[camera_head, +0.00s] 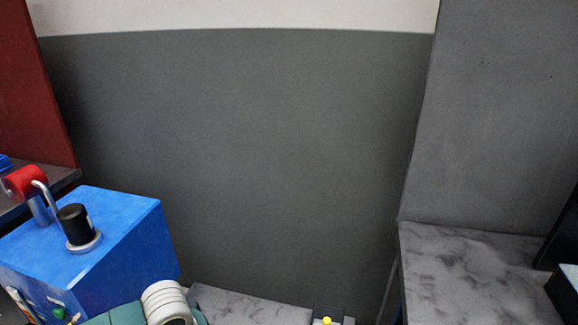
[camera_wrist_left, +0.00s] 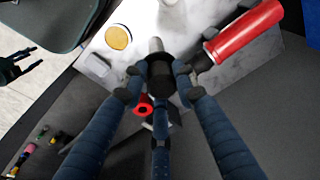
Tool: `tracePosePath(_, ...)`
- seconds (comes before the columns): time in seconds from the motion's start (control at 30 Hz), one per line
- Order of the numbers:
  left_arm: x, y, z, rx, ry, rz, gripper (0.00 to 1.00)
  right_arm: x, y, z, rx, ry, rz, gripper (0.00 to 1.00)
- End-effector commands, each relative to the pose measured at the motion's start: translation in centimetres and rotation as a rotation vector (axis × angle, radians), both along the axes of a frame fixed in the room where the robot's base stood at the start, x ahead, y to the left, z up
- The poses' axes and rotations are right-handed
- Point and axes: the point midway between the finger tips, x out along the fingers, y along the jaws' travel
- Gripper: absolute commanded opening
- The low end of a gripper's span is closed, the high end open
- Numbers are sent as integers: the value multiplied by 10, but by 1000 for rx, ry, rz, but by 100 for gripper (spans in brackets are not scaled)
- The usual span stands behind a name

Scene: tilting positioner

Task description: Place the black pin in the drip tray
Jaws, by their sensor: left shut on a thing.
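In the left wrist view, my left gripper (camera_wrist_left: 158,76) is shut on a dark cylindrical piece, which I take for the black pin (camera_wrist_left: 160,66). A grey metal end of it shows beyond the fingertips; its lower part is partly hidden by the fingers. A dark grey, round-cornered tray-like thing (camera_wrist_left: 55,42) is at the upper left, apart from the gripper; I cannot tell for sure whether it is the drip tray. What looks like my right gripper (camera_wrist_left: 28,58) is at the left edge, with two fingers spread and nothing visible between them. Neither gripper shows in the head view.
A pale marbled table (camera_wrist_left: 185,42) bears a red cylinder (camera_wrist_left: 245,30) and a yellow-topped round thing (camera_wrist_left: 118,37). A red ring (camera_wrist_left: 143,105) lies below the fingers. In the head view a blue box (camera_head: 120,235) carries a black knob (camera_head: 74,222); a marbled counter (camera_head: 470,280) is right.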

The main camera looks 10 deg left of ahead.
Motion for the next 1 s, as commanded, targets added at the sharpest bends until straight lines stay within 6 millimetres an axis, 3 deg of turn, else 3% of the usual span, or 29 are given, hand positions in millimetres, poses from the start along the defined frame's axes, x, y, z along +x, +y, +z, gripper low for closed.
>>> tracePosePath(0.17, 10, -17, 28, -4, -14, 28, 0, 0, 0, 0, 0, 0, 0, 43)
tracePosePath(0.33, 13, -43, 79, -2, -20, 92, 0, 0, 0, 0, 0, 0, 0, 43)
tracePosePath(0.6, -7, -63, 157, 1, -16, 200, 0, 0, 0, 0, 0, 0, 0, 43)
tracePosePath(0.8, -23, -61, 187, 2, -9, 255, 0, 0, 0, 0, -1, 0, 0, 43)
tracePosePath(1.0, -28, -60, 195, -1, -4, 273, 0, 0, 0, 0, -1, 0, 0, 43)
